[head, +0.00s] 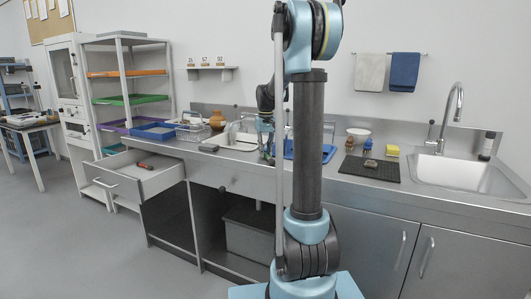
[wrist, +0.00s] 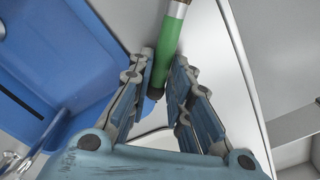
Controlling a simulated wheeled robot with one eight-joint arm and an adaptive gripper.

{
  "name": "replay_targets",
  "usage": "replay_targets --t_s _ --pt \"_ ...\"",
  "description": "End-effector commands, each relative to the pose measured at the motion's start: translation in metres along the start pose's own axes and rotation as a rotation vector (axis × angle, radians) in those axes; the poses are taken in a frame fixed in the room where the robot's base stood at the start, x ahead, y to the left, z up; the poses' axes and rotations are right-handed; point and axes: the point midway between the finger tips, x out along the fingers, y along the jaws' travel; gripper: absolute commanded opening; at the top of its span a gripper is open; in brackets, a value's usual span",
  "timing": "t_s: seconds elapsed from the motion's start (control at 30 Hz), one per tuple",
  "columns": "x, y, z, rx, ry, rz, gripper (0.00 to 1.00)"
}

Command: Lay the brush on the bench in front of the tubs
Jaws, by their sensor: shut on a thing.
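My gripper (wrist: 163,92) is shut on the green handle of the brush (wrist: 172,45) in the wrist view. A pale metal band and a brown part of the brush show at the top edge; its far end is out of frame. In the head view my gripper (head: 267,143) is over the bench (head: 345,185), partly behind my arm. The brush cannot be made out there. A blue tub (head: 327,152) stands just right of the gripper, partly hidden by my arm; it also shows at left in the wrist view (wrist: 75,48). A white tub (head: 240,131) shows left of the gripper.
An open drawer (head: 117,185) with a red-handled tool juts out at left. A black mat (head: 385,172), yellow sponge (head: 392,150) and sink (head: 465,175) are at right.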

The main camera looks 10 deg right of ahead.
Motion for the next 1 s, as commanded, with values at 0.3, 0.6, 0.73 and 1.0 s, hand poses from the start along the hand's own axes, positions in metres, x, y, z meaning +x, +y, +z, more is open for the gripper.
replay_targets --t_s 0.3,0.6,0.73,1.0 --pt "0.000 0.000 0.000 0.000 0.000 0.000 0.38" --pt "-0.001 0.000 0.000 0.000 0.000 0.000 0.38" --pt "-0.009 0.000 0.000 0.000 0.000 0.000 0.38" --pt "-0.052 0.000 0.001 0.001 0.000 0.000 0.38"
